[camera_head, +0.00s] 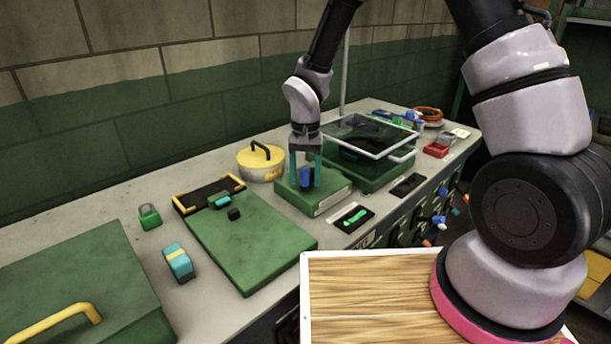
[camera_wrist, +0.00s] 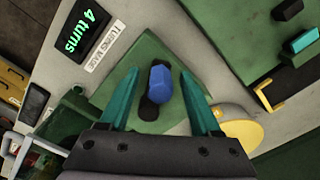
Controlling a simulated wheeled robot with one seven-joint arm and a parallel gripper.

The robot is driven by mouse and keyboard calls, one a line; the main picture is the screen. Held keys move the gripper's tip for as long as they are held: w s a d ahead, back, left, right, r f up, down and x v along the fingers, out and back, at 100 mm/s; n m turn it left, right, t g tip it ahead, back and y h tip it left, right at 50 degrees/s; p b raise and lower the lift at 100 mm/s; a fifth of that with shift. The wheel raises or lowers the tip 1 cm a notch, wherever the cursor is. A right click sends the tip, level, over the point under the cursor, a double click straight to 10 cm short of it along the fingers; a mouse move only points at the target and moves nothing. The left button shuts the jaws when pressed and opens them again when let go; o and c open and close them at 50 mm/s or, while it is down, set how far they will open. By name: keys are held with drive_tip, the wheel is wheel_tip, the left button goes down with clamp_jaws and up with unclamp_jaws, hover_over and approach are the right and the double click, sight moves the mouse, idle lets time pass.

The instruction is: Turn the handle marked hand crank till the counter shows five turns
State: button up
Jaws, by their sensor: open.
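The hand crank is a green box (camera_head: 333,194) with a blue handle (camera_head: 306,175) standing up from its top. In the wrist view the blue handle (camera_wrist: 159,84) shows beside a dark round part (camera_wrist: 148,108). My gripper (camera_head: 305,182) points down over the box with its teal fingers on either side of the handle. In the wrist view my gripper (camera_wrist: 158,74) is open, with gaps between both fingers and the handle. The counter (camera_wrist: 81,31) reads "4 turns" in green; it also shows in the head view (camera_head: 353,217). A white label (camera_wrist: 105,46) lies beside it.
A yellow-lidded pot (camera_head: 261,163) stands behind the box. A green board (camera_head: 252,240) with a yellow-cornered black strip lies left, and a glass-lidded green case (camera_head: 372,165) right. A padlock (camera_head: 149,216) and a teal-yellow block (camera_head: 179,263) sit farther left. A wooden-topped surface (camera_head: 375,290) is in front.

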clamp_jaws()
idle(1.4)
